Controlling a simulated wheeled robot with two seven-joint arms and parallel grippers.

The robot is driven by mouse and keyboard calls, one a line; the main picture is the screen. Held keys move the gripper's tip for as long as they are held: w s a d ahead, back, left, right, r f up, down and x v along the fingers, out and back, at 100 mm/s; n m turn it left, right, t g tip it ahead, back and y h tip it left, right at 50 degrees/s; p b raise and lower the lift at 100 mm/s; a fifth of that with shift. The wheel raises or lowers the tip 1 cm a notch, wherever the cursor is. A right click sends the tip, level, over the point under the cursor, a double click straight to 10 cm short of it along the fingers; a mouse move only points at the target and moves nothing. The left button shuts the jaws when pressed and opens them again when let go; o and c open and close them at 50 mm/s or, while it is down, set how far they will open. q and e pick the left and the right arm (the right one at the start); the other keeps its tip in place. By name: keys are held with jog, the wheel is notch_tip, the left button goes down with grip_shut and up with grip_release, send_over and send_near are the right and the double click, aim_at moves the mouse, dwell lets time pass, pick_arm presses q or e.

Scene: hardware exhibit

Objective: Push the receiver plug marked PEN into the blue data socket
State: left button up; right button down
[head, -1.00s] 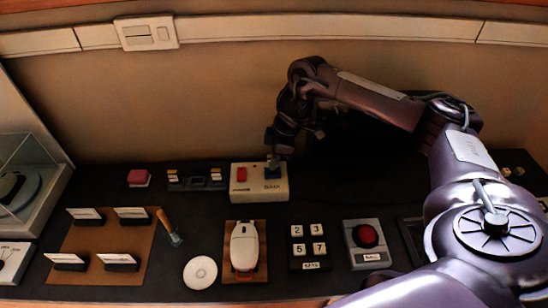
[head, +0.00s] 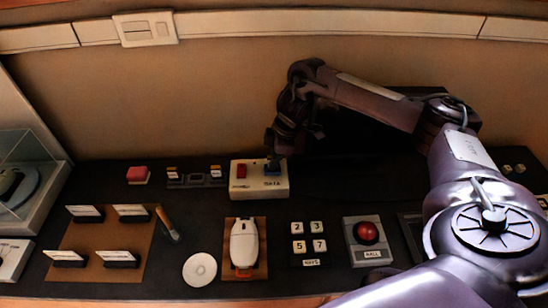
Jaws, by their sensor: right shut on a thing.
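A white box (head: 250,193) at the back middle of the bench carries a red switch (head: 241,171) and, on its right, the blue data socket (head: 273,169). The label in front of the socket appears to read DATA. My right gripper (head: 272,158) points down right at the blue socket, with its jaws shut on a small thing. That thing is mostly hidden by the fingers, and its PEN marking cannot be read. I cannot tell whether it is in the socket or just above it. My left gripper is out of view.
A dark rack (head: 196,182) with small light-tipped pieces stands left of the box, beside a pink block (head: 137,175). In front are a white mouse-shaped device (head: 244,244), number keys (head: 308,243), a red button (head: 367,233), a white disc (head: 199,270) and a brown card board (head: 104,238).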

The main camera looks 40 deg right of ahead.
jog(key=shift+f, duration=0.2)
jog(key=c, duration=1.3)
grip_release()
jog(key=shift+c, duration=0.2)
jog(key=shift+o, duration=0.4)
jog(key=o, duration=0.4)
jog(key=shift+r, duration=0.2)
jog(key=shift+r+p, duration=3.4)
jog(key=shift+p, duration=0.3)
